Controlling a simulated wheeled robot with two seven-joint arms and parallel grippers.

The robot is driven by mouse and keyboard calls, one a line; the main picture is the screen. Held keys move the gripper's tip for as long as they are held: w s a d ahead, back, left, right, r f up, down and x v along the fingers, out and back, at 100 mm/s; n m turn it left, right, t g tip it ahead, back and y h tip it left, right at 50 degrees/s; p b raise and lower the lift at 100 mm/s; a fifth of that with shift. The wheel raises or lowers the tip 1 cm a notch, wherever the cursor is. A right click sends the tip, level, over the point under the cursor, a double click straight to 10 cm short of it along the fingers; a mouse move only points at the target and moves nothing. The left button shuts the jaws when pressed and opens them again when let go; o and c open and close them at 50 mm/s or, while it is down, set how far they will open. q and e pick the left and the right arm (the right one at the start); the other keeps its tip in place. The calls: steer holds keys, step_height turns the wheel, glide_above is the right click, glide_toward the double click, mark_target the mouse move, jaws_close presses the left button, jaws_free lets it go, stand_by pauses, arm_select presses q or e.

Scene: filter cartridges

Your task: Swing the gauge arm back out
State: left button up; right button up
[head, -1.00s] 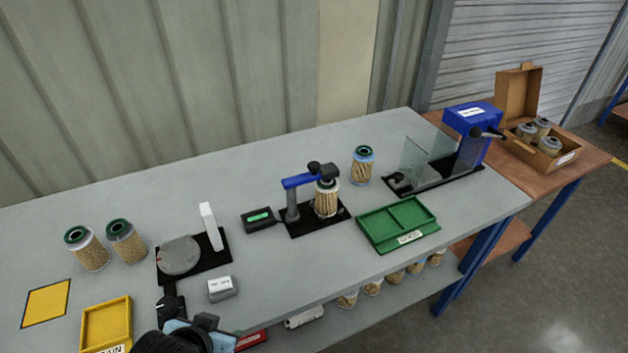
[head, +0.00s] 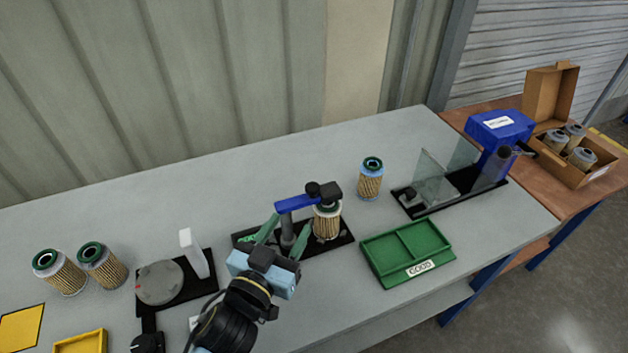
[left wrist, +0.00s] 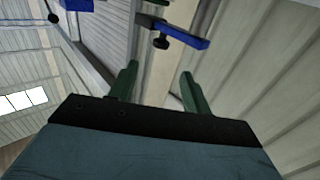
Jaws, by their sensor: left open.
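The gauge's blue arm (head: 296,203) reaches from a grey post (head: 288,228) to a black head (head: 323,191) over a pleated cartridge (head: 326,222), which stands upright on the black gauge base (head: 335,240). My left gripper (head: 284,232) is open, its green fingers spread on either side of the post, below the blue arm. I cannot tell whether they touch the post. In the left wrist view the two fingers (left wrist: 157,85) are apart, with the blue arm (left wrist: 187,36) beyond them. My gripper partly hides the display box beside the gauge. My right gripper is out of view.
A blue-banded cartridge (head: 370,178) stands behind and right of the gauge. A green GOOD tray (head: 448,252) is to the right, before a blue machine with clear shields (head: 500,128). Two cartridges (head: 101,265) and a round-plate fixture (head: 160,283) are on the left.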

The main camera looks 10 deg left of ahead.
mark_target(310, 191)
arm_select(q)
steer(key=w, duration=0.4)
steer(key=w+d, duration=0.1)
steer(key=w, duration=0.3)
steer(key=w+d, duration=0.1)
steer(key=w, duration=0.3)
steer(key=shift+d+p, duration=0.15)
steer(key=shift+p, duration=0.2)
jaws_close()
